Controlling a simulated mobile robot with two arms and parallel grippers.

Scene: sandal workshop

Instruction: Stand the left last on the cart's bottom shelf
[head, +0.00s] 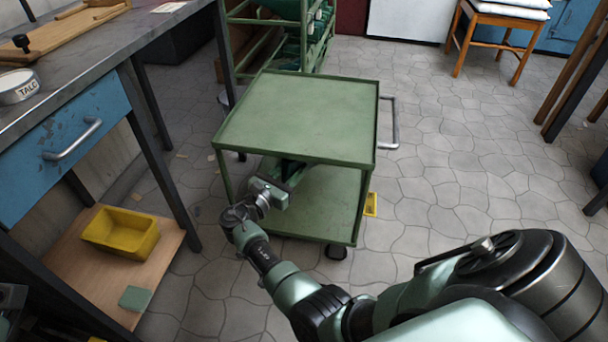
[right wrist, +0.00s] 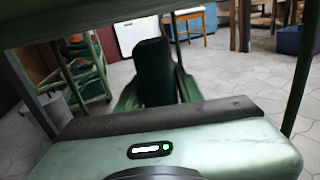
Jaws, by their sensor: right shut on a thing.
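The green cart (head: 300,118) stands in the middle of the head view. Its bottom shelf (head: 325,208) shows below the top, bare in the part I can see. My right gripper (head: 284,176) reaches in between the two shelves from the front left. In the right wrist view it is shut on a dark green, upright block-like thing, which I take for the left last (right wrist: 153,72). The cart top hides most of the last in the head view. I cannot tell whether its base touches the shelf.
A workbench with a blue drawer (head: 68,150) stands left of the cart, with a yellow bin (head: 122,232) on its low board. A green rack (head: 275,35) stands behind the cart. The tiled floor to the right is mostly clear.

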